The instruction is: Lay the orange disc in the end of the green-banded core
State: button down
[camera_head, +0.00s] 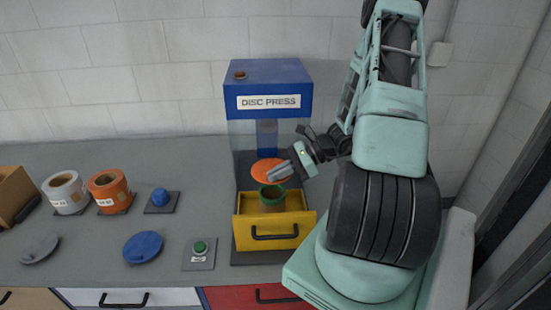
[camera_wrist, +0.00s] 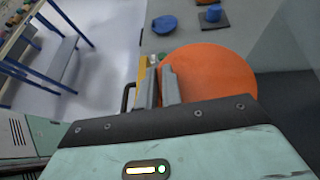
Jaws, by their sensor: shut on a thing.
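The orange disc (camera_head: 264,169) is held in my gripper (camera_head: 282,173), above and, in the picture, just behind the green-banded core (camera_head: 272,199). The core stands in the pulled-out yellow drawer (camera_head: 265,240) of the disc press, its green rim up. The disc looks near level and apart from the core, though their exact alignment is unclear. In the wrist view the disc (camera_wrist: 215,75) spreads to the right of my gripper's fingers (camera_wrist: 160,85), which are shut on its edge. The core cannot be made out there.
The blue-topped disc press (camera_head: 268,75) stands behind the drawer. Left of it lie a green button (camera_head: 199,247), a blue disc (camera_head: 142,247), a grey disc (camera_head: 39,248), a blue knob (camera_head: 160,197), and orange (camera_head: 109,190) and white (camera_head: 64,192) cores.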

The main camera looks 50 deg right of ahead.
jog(key=shift+w+d+f, duration=0.1)
jog(key=shift+w+d, duration=0.2)
jog(key=shift+d, duration=0.05)
notch_tip(320, 180, down, 8)
jog(key=b, duration=0.6)
jog(key=shift+s, duration=0.1)
dwell(1.0)
dwell(0.4)
jog(key=c, duration=0.9)
grip_release()
